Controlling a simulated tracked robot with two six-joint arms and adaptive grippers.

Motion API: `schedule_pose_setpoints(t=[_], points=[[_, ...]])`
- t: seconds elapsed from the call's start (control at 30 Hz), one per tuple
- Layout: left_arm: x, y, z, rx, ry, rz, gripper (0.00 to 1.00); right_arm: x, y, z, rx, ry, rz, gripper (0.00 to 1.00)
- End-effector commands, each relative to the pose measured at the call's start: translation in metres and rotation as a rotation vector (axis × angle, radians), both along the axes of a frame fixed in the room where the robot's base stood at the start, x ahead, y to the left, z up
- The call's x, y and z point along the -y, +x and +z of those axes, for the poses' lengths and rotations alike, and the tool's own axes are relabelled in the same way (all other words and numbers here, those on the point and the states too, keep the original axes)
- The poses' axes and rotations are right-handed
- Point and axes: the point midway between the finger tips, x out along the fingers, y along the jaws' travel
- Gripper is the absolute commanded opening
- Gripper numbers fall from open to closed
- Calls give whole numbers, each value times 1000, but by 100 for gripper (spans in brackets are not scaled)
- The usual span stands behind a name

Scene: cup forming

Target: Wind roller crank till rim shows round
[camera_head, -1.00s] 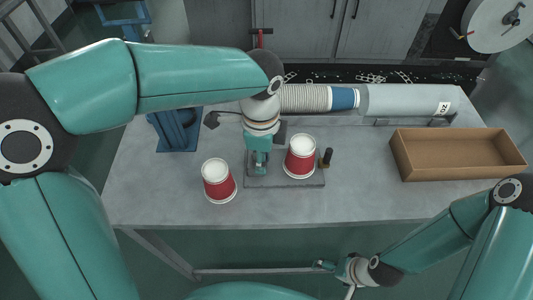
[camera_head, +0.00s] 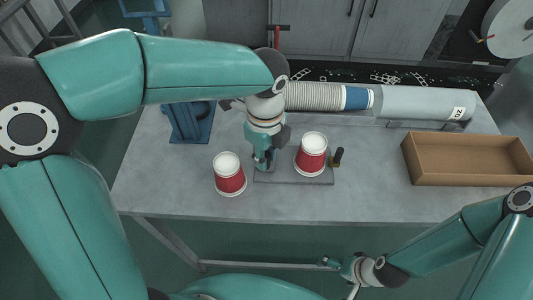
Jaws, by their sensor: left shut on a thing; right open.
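A red and white paper cup (camera_head: 311,157) stands on a grey base plate (camera_head: 305,179) near the table's middle. Its white rim faces up; the rim's forming detail is too small to judge. My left gripper (camera_head: 263,160) points down at the left end of the plate, beside the cup. It is shut on what seems to be the roller crank, which its fingers and wrist hide. A small dark upright knob (camera_head: 338,156) stands at the plate's right end. My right gripper (camera_head: 328,262) is open and empty, low in front of the table.
A second red and white cup (camera_head: 229,174) stands left of the plate. A blue stand (camera_head: 190,122), a stack of nested cups (camera_head: 316,96), a grey tube (camera_head: 425,103) and an open brown box (camera_head: 466,180) are around. The table front is clear.

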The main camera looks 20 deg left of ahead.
Motion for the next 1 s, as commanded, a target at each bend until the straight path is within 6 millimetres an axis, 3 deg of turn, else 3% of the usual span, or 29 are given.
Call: schedule_pose_setpoints(t=[0.13,0.17,0.3,0.67,0.87,1.0], points=[[-1,2,2,9,0,2,0,0,0,0,0,0,0,100],[-1,2,2,8,-1,2,27,0,0,0,0,0,0,100],[0,2,2,6,0,2,47,0,0,0,0,0,0,100],[0,1,4,3,0,2,47,0,0,1,0,0,0,100],[1,1,28,7,-2,2,47,0,0,1,0,0,0,100],[1,2,55,8,-2,2,47,0,0,1,0,0,0,100]])
